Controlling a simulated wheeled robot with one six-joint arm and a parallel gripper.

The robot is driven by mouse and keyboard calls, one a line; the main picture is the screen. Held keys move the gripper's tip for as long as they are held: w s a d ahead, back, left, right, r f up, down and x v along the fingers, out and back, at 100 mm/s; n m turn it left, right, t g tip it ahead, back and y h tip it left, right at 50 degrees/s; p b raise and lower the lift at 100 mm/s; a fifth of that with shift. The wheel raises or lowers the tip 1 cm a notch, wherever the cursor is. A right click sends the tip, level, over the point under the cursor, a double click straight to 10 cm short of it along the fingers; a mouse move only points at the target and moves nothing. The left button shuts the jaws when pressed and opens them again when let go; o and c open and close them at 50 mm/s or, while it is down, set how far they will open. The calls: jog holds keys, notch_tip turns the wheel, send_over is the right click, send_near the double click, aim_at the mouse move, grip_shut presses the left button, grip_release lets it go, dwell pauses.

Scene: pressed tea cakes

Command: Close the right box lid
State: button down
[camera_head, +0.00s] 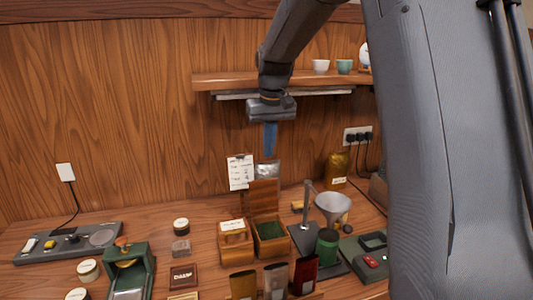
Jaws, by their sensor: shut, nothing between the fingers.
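The right box (256,249) is a small brown wooden box on the counter, with dark green loose content showing inside. Its lid (264,196) stands upright at the back of the box, open. A similar wooden box (234,247) stands just left of it, with a pale label on its top, and it looks closed. My gripper (270,154) hangs pointing down above the raised lid, its blue fingers together and empty. It appears apart from the lid, but the depth between them is hard to judge.
A clipboard with paper (240,172) stands behind the boxes. A metal funnel (333,206) on a stand and a green canister (326,246) are to the right. Several pouches, including a red one (305,274), stand in front. A shelf (225,80) runs above.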

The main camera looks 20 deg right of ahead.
jog(key=p, duration=0.3)
send_over(262, 195)
jog(key=w+d, duration=0.3)
notch_tip(262, 195, down, 9)
jog(key=shift+s+a+r, duration=0.2)
jog(key=shift+s+a, duration=0.05)
